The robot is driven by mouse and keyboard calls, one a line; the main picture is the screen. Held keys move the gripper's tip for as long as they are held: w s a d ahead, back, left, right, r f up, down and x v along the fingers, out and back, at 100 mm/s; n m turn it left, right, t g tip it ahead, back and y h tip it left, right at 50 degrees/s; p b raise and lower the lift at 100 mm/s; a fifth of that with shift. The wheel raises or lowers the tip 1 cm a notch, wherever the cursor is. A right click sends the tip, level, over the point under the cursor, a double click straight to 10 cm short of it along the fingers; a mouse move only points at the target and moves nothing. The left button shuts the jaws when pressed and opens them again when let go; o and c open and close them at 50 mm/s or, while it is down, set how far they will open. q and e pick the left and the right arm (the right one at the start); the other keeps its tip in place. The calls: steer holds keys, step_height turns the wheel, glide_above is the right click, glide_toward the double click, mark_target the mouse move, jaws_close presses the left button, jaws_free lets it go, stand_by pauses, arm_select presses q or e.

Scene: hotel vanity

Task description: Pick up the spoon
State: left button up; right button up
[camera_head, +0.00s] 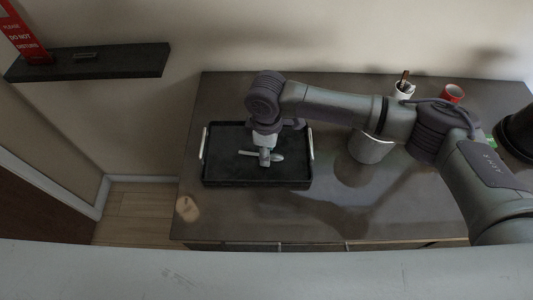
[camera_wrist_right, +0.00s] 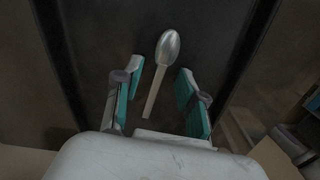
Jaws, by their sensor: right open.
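The silver spoon (camera_wrist_right: 168,47) lies on the floor of the black tray, with its bowl pointing away from my right gripper in the wrist view. Its handle runs back between the two teal-padded fingers. My right gripper (camera_wrist_right: 160,69) is open above it, with a visible gap on both sides of the handle. In the head view the right gripper (camera_head: 265,158) points down over the middle of the tray (camera_head: 220,182). My left gripper is out of view.
The tray has light side handles (camera_head: 310,143). A metallic container (camera_head: 370,150) stands under my right forearm. A white cup with sticks (camera_head: 403,90) and a red cup (camera_head: 452,93) stand at the back. A dark wall shelf (camera_head: 125,61) is at upper left. The counter front is mostly clear.

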stand_by(0.3)
steer(key=c, duration=0.7)
